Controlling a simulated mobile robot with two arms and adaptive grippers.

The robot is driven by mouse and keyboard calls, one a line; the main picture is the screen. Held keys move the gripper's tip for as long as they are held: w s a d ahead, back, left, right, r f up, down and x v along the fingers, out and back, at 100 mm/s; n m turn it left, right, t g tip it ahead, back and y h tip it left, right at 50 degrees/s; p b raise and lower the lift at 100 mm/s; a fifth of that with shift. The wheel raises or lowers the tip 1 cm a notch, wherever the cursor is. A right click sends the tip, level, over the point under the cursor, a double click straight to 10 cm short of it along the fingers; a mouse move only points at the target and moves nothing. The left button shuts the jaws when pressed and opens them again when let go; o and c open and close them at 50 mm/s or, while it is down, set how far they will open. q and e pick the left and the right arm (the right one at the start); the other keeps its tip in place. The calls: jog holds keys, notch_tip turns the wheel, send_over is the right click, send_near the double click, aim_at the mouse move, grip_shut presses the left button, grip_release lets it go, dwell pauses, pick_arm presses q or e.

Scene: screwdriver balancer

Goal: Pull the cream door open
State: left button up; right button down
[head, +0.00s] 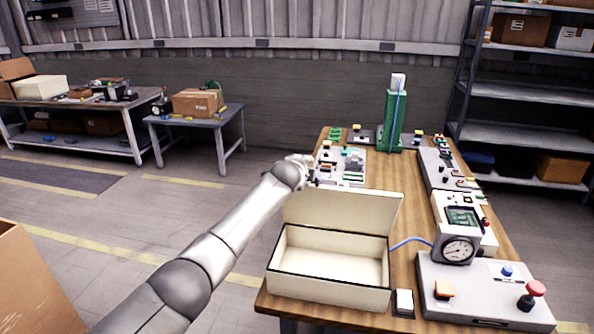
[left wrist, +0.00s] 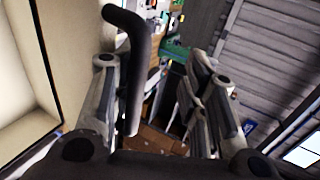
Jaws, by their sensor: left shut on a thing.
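The cream box (head: 330,289) stands at the near left of the wooden table, and its inside is visible and empty. Its cream door (head: 340,215) stands raised at the back of the box, tilted up and open. My left arm comes in from the left, and its gripper (head: 303,168) is at the far side of the door, small and partly hidden. In the left wrist view, a black bar handle (left wrist: 133,75) lies between the fingers of my left gripper (left wrist: 150,105), which is shut on it. Cream panels fill the left of that view. My right gripper is not in view.
A gauge (head: 457,250) and a grey panel with a red button (head: 536,288) stand right of the box. A green stand (head: 392,130) and several small devices sit farther back. A cardboard box (head: 33,285) is at the lower left.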

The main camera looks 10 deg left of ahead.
pick_arm(q)
jog(key=v, duration=1)
jog(key=shift+r, duration=0.4)
jog(key=shift+w, duration=0.15)
jog(key=shift+s, duration=0.25)
